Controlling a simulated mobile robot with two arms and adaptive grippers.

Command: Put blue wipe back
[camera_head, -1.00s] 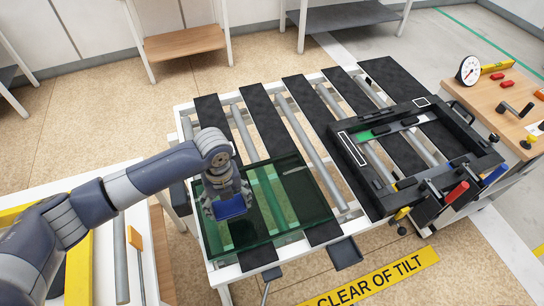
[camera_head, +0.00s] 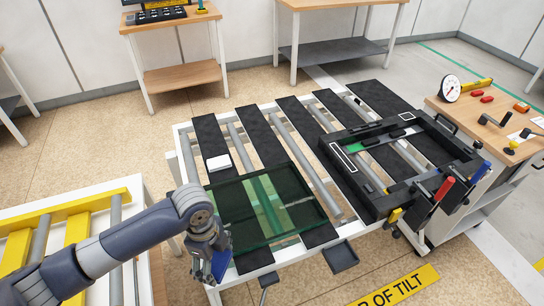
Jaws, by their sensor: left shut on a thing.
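My left gripper (camera_head: 213,250) is shut on a blue wipe (camera_head: 221,263). The gripper hangs pointing down at the near left corner of the conveyor table, just left of the glass pane. The wipe hangs below the fingers, partly hidden by them. The greenish glass pane (camera_head: 270,205) lies flat across the table's black strips. A white pad (camera_head: 218,163) lies on the leftmost black strip beyond the pane. My right gripper is out of view.
A black frame (camera_head: 372,189) with red and blue handles stands on the table's right part. A small dark tray (camera_head: 341,256) sticks out from the front edge. A yellow-barred stand (camera_head: 78,225) is at left. A wooden workbench (camera_head: 497,118) with a gauge is at right.

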